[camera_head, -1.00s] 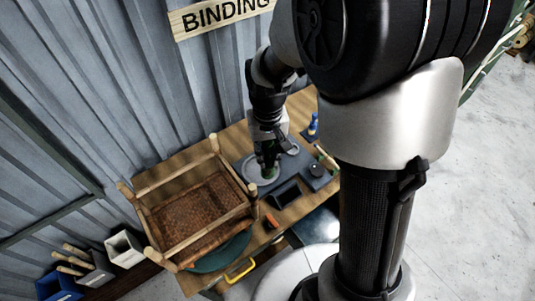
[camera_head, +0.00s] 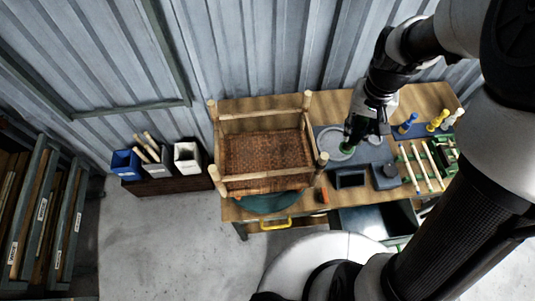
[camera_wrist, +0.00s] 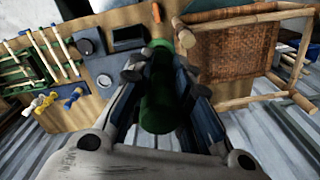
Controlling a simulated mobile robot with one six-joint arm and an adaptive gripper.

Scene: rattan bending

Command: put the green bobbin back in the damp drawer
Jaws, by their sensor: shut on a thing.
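My gripper (camera_head: 362,133) is shut on the green bobbin (camera_head: 348,146) and holds it over the workbench, near a round grey dish (camera_head: 330,146). In the wrist view the green bobbin (camera_wrist: 158,100) stands out lengthwise between my gripper's fingers (camera_wrist: 160,78). I cannot tell the gap below it. A yellow handle (camera_head: 276,224) shows on the bench's front edge. To its right a dark open compartment (camera_head: 378,219) sits below the bench top. No drawer label is readable, so I cannot tell which is the damp drawer.
A rattan-seated frame (camera_head: 265,150) covers the bench's left part. Floor at front left is clear.

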